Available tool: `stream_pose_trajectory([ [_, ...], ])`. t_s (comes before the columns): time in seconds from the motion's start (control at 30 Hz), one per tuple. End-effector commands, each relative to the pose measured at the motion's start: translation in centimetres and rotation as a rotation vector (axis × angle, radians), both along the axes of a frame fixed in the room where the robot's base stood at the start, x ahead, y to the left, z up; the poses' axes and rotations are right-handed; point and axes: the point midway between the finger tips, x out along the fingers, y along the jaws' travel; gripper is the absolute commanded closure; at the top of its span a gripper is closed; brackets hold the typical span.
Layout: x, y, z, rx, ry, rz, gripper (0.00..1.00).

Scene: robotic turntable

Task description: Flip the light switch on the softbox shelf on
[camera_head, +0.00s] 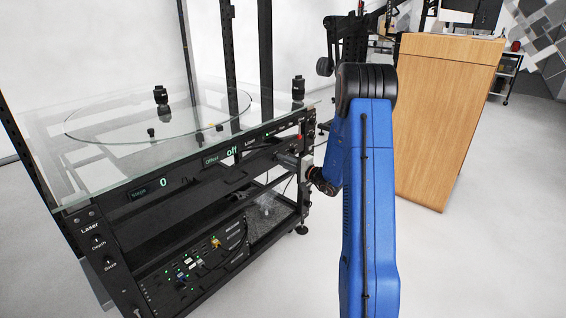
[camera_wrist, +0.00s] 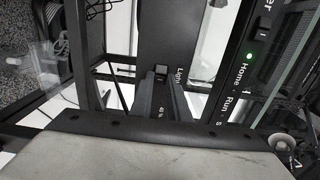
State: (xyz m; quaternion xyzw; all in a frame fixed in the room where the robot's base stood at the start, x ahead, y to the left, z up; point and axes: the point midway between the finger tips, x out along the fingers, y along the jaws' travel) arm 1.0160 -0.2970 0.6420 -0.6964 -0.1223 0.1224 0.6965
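The light switch (camera_wrist: 161,69) is a small dark rocker on a black panel in the wrist view, beside the word "Light". My gripper (camera_wrist: 160,80) reaches up to it from below in that view, its dark fingers converging close to the switch. Whether they touch it is unclear. Nothing is seen held, and the gap at the fingertips is too dark to judge. In the head view my gripper (camera_head: 290,159) is at the right end of the turntable's front panel, partly hidden by my blue arm. The switch cannot be made out there.
The glass-topped turntable stand (camera_head: 130,205) fills the left, with "Shape 0" and "Offset off" displays. A lit green indicator (camera_wrist: 249,57) with "Home" and "Run" labels lies right of the switch. A wooden cabinet (camera_head: 440,120) stands at the right. Floor at the lower right is clear.

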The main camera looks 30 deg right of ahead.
Motion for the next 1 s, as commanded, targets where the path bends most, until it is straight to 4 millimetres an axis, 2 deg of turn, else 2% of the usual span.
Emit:
stream_pose_trajectory([
  [0.4, 0.24, -0.43, -0.01, -0.001, -0.001, 0.102, 1.0],
  [0.7, 0.23, -0.39, -0.05, 0.0, 0.0, 0.11, 1.0],
  [0.73, 0.23, -0.39, -0.05, 0.0, 0.0, 0.11, 0.8],
  [0.8, 0.23, -0.39, -0.05, 0.0, 0.0, 0.11, 0.66],
  [1.0, 0.22, -0.37, -0.04, 0.0, 0.0, 0.11, 0.66],
])
